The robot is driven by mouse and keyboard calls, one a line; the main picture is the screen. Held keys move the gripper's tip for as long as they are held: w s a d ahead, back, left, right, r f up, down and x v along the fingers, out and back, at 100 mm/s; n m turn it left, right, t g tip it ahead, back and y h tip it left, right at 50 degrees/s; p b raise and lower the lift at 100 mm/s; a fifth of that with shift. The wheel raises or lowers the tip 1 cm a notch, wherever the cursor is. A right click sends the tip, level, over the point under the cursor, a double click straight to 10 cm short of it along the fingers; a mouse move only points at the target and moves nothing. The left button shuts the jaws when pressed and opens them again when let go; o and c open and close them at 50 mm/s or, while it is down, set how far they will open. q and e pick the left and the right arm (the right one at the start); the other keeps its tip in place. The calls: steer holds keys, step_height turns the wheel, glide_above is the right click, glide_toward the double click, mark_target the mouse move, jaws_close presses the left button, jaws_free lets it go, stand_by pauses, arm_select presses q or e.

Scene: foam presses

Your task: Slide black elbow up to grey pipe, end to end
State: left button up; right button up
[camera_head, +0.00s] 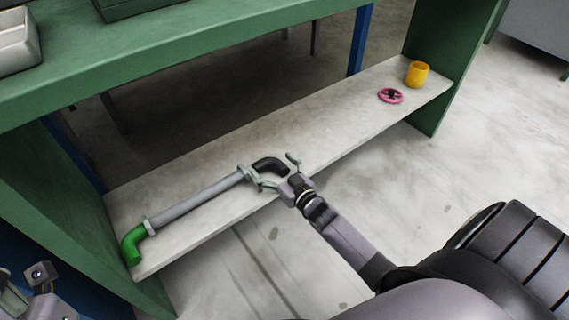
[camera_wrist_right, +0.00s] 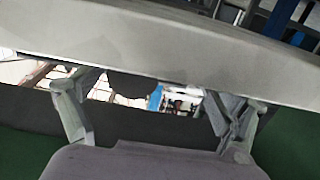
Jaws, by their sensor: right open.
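The grey pipe (camera_head: 197,200) lies along the low shelf in the head view, with a light collar near each end. A green elbow (camera_head: 132,246) is at its left end. The black elbow (camera_head: 269,165) lies on the shelf just beyond the pipe's right end; whether they touch I cannot tell. My right gripper (camera_head: 276,172) is open at the shelf's front edge, its fingers spread around the black elbow's near side. In the right wrist view a dark shape, probably the elbow (camera_wrist_right: 134,86), shows between the fingers. My left gripper (camera_head: 14,294) is partly visible at the lower left corner.
The pale shelf (camera_head: 325,125) is clear right of the elbow up to a pink handwheel (camera_head: 390,96) and a yellow cup (camera_head: 417,74). A green bench top (camera_head: 190,45) overhangs behind, with green side panels (camera_head: 437,95) at both ends.

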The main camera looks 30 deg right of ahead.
steer(key=s, duration=1)
steer(key=shift+s+d+r, duration=0.35)
steer(key=shift+s+d, duration=0.05)
steer(key=shift+d, duration=0.05)
steer(key=shift+f, duration=0.1)
